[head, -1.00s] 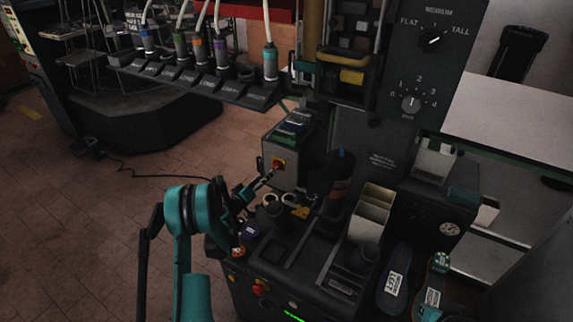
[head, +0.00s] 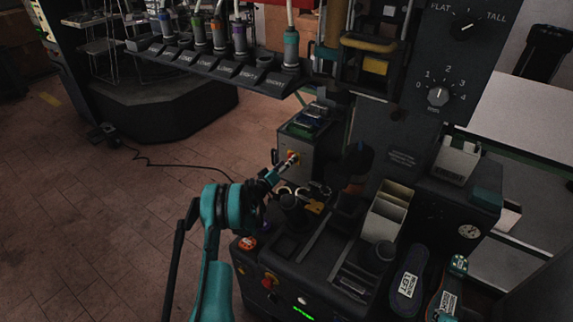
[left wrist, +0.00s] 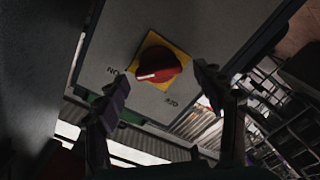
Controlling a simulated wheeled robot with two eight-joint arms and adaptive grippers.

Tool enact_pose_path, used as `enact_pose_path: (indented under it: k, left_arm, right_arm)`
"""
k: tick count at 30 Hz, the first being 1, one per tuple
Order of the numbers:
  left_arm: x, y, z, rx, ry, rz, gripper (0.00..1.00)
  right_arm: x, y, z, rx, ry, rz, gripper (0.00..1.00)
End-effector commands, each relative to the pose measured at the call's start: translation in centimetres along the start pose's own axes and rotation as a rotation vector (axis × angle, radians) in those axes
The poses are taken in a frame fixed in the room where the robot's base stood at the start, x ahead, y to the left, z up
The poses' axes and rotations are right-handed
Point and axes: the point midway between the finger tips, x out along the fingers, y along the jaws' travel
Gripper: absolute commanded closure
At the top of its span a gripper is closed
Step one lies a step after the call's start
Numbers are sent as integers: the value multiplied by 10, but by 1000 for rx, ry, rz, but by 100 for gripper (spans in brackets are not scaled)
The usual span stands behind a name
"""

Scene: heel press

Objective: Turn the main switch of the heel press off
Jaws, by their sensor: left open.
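The main switch is a red rotary knob (left wrist: 160,64) on a yellow plate, on the front of a grey box. Its white mark points left in the left wrist view, toward the upside-down ON label (left wrist: 113,71). The OFF label (left wrist: 172,102) is at the lower right of the plate. In the head view the switch (head: 293,157) is small and partly covered by my gripper. My left gripper (left wrist: 163,90) is open, its fingers on either side of the knob; I cannot tell whether they touch it. It also shows in the head view (head: 281,167). My right gripper is not in view.
Rings and small parts (head: 310,196) lie on the press deck just below the gripper. A red push button (head: 268,281) is on the deck's front. A rack of tools (head: 215,65) hangs above and left.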

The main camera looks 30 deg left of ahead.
Motion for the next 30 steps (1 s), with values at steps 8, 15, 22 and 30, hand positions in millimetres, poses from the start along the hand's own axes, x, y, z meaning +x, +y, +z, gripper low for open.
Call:
enact_pose_path:
  k: [8, 15, 22, 30]
  left_arm:
    - [0, 0, 0, 0, 0, 0, 71]
    - [0, 0, 0, -2, 0, 0, 81]
    - [0, 0, 0, -54, 0, 0, 81]
    - [0, -1, 0, -233, 0, 0, 81]
  right_arm:
    - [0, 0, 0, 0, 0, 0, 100]
    - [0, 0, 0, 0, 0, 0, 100]
    - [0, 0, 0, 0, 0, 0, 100]
    - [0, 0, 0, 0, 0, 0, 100]
